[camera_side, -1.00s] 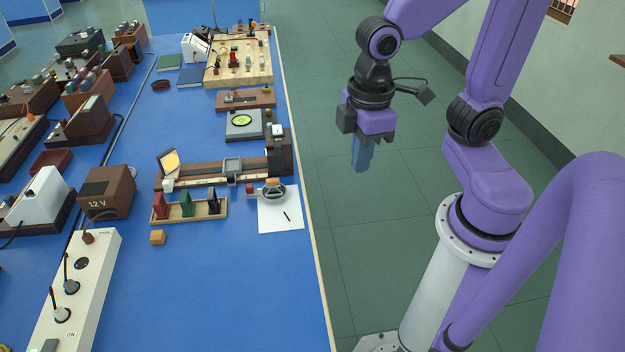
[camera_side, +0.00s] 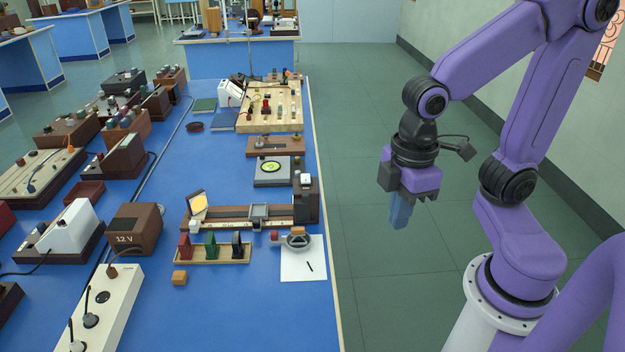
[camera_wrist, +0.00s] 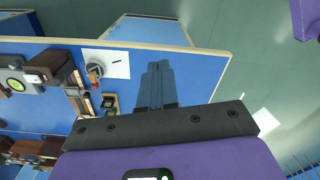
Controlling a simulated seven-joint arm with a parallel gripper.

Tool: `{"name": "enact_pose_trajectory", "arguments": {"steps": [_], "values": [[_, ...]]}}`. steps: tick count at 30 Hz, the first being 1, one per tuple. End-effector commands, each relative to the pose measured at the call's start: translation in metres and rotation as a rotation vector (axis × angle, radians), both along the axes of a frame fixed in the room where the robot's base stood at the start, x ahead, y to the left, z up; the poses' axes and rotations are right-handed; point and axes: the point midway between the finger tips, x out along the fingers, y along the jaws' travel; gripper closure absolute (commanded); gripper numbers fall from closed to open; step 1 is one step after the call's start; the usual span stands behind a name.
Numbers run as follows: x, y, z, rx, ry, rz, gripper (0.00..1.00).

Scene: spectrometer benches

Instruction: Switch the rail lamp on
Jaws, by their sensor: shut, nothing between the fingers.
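A wooden rail bench (camera_side: 232,213) lies on the blue table, with a tall dark brown housing (camera_side: 306,200) at its right end. That housing looks like the rail lamp; it has a small pale piece on top, and no glow shows. My gripper (camera_side: 399,214) hangs over the floor, right of the table edge and apart from everything. Its blue fingers (camera_wrist: 156,85) are together and empty.
A rack of coloured holders (camera_side: 212,253), a small orange block (camera_side: 180,278) and a white sheet (camera_side: 303,265) with a round instrument lie before the rail. Several brown units crowd the table's left. The front right of the table is bare.

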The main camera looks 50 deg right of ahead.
Motion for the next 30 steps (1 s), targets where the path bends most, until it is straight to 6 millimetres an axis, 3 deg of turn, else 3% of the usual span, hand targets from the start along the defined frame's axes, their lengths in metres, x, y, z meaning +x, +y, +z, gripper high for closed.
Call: {"name": "enact_pose_trajectory", "arguments": {"steps": [7, 14, 23, 30], "values": [[0.077, 0.015, 0.015, -0.007, 0.001, -0.064, 1.0], [0.15, 0.009, 0.022, -0.013, 0.004, -0.115, 1.0], [0.243, -0.03, 0.024, -0.018, 0.008, -0.182, 1.0], [0.306, -0.082, 0.019, -0.021, 0.012, -0.234, 1.0]]}}
